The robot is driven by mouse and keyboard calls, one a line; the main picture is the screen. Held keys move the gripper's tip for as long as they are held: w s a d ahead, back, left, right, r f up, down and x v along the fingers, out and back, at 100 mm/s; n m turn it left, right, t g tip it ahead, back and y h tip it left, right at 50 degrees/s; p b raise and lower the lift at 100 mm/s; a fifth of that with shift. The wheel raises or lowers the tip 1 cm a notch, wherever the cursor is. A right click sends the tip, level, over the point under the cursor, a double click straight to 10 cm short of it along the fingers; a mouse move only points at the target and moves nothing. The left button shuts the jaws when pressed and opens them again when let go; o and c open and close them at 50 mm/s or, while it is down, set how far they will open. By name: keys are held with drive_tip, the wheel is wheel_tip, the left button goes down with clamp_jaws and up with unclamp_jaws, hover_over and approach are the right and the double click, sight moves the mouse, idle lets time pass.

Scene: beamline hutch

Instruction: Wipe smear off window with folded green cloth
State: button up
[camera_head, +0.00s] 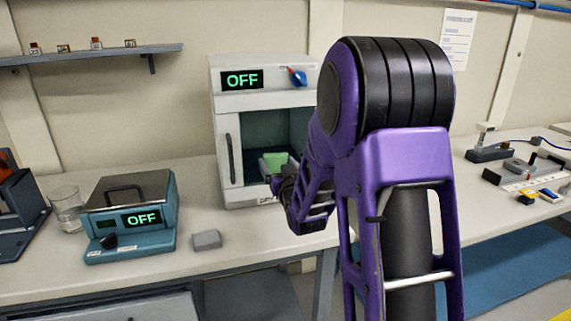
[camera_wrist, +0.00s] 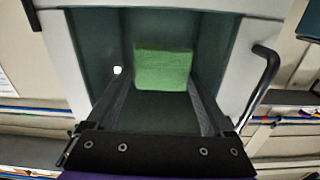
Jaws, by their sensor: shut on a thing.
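The folded green cloth (camera_head: 276,160) is a small pale-green block in front of the cabinet's dark teal window (camera_head: 265,127). My gripper (camera_head: 276,172) is shut on the cloth, with my arm reaching in from the right. In the wrist view the green cloth (camera_wrist: 163,70) sits between the fingertips of my gripper (camera_wrist: 163,84), against the dark window (camera_wrist: 88,45). I cannot tell whether the cloth touches the glass. A small white spot (camera_wrist: 117,70) shows beside the cloth; I cannot tell whether it is the smear. My arm hides the window's right part in the head view.
The white cabinet (camera_head: 222,95) has a bar handle (camera_head: 230,158) left of the window and a display reading OFF. A teal hotplate (camera_head: 130,220), a glass beaker (camera_head: 66,208) and a grey block (camera_head: 207,240) stand to the left. Bench (camera_head: 60,270) is clear in front.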

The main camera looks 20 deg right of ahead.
drive_tip(key=shift+a, duration=2.5)
drive_tip(key=shift+d, duration=0.1)
approach(257, 161)
drive_tip(key=shift+w+d, duration=0.15)
drive_tip(key=shift+w, duration=0.15)
drive_tip(key=shift+s, duration=0.15)
drive_tip(key=s, duration=0.2)
drive_tip(key=shift+s, duration=0.35)
